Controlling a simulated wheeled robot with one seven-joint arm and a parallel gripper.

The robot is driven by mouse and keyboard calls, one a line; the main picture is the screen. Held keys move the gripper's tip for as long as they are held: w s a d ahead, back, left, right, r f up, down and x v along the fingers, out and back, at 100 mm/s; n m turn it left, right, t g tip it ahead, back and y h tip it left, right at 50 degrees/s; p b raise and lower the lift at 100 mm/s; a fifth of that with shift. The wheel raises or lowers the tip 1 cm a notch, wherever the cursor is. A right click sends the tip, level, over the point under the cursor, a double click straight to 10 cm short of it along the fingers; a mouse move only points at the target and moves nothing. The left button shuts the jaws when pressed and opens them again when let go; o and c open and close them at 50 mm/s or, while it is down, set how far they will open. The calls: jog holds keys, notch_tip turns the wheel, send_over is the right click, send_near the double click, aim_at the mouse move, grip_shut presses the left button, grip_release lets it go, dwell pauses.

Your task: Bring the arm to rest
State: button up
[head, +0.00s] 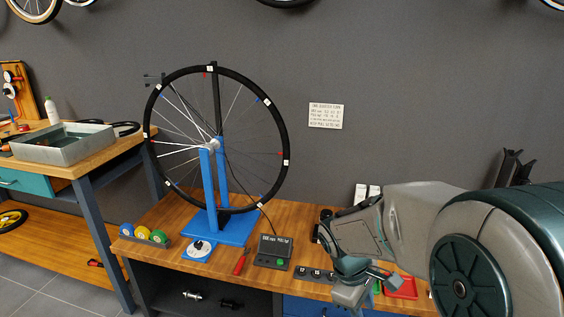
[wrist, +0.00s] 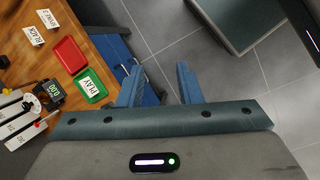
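My arm reaches in from the right of the head view, over the right part of the wooden workbench (head: 310,215). My gripper (head: 366,286) is near the bench's front edge there. In the wrist view my gripper (wrist: 158,84) has its two blue fingers spread apart with nothing between them. Below the gap I see grey floor tiles (wrist: 165,50) and part of a blue surface at the bench's side. The gripper touches nothing that I can see.
A wheel (head: 282,160) stands in a blue truing stand (head: 222,225). A display box (head: 273,251) and a red screwdriver (head: 241,261) lie in front. A red tray (head: 402,289) is beside my gripper; a green tray (wrist: 91,86) shows in the wrist view.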

jog(key=s+a+r+m+t+y+p, duration=0.1)
jog(key=s+r+m+p, duration=0.3)
jog(key=r, duration=0.3)
jog(key=s+a+r+m+t+y+p, duration=0.1)
jog(key=s+r+m+t+y+p, duration=0.1)
jog(key=s+r+m, duration=0.3)
notch_tip(320, 180, up, 3)
jog(key=shift+s+r+m+y+p, duration=0.15)
jog(key=shift+m+y+p, duration=0.25)
jog(key=shift+p, duration=0.45)
